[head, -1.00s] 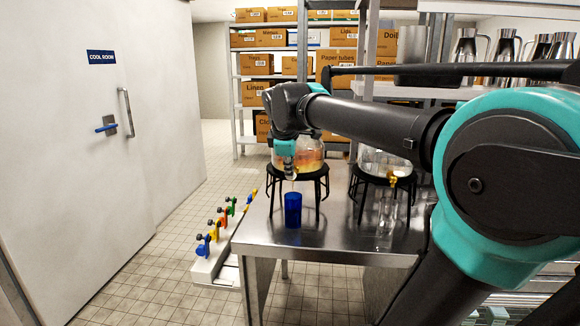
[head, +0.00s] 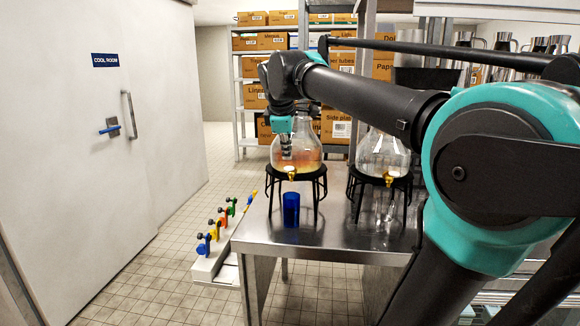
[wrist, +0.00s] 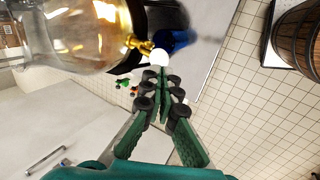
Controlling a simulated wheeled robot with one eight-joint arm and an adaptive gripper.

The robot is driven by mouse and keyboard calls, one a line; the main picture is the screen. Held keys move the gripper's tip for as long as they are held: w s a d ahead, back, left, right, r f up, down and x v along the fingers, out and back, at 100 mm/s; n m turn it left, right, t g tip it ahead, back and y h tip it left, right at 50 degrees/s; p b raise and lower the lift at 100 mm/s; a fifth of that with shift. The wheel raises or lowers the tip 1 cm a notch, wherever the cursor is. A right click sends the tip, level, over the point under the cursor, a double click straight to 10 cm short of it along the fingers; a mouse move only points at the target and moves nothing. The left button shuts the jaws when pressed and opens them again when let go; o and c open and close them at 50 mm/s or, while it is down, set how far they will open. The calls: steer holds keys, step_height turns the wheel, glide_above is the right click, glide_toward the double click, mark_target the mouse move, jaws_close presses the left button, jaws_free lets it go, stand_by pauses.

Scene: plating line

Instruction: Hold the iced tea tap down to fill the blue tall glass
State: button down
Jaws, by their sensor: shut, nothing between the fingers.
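The iced tea dispenser (head: 308,152) is a glass jar of amber liquid on a black stand. Its gold tap with a pale knob (head: 290,171) faces front; in the wrist view the gold tap (wrist: 139,45) and white knob (wrist: 159,58) show. The blue tall glass (head: 291,209) stands upright on the steel counter below the tap; the wrist view shows part of it (wrist: 180,40). Its fill level cannot be told. My gripper (head: 286,154) is shut and empty, above the tap, in front of the jar. In the wrist view its fingertips (wrist: 163,76) appear close to the knob; contact cannot be told.
A second dispenser (head: 382,152) of clear liquid stands to the right, with its own gold tap. The steel counter (head: 325,237) is bare in front. A rack of coloured taps (head: 212,258) is to the left. Shelves with boxes stand behind.

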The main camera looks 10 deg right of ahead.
step_height(320, 180, up, 8)
steer(key=s, duration=0.1)
steer(key=shift+s+a+r, duration=0.15)
steer(key=shift+s+a, duration=0.15)
steer(key=shift+a, duration=0.1)
steer(key=s+d+f+m, duration=0.1)
steer(key=d+f+m, duration=0.15)
steer(key=f, duration=0.95)
steer(key=s+d+f+m, duration=0.15)
steer(key=f+m, duration=0.25)
steer(key=f, duration=0.7)
steer(key=s+d+f+m+y, duration=0.1)
steer(key=s+f+m, duration=0.3)
steer(key=s+f, duration=0.4)
steer(key=s+d+f+m+g, duration=0.1)
steer(key=s+f+m, duration=0.3)
steer(key=s+f, duration=0.4)
step_height(320, 180, down, 7)
steer(key=shift+s+d+r+y, duration=0.1)
steer(key=shift+s+d+y, duration=0.1)
steer(key=shift+s+y, duration=0.2)
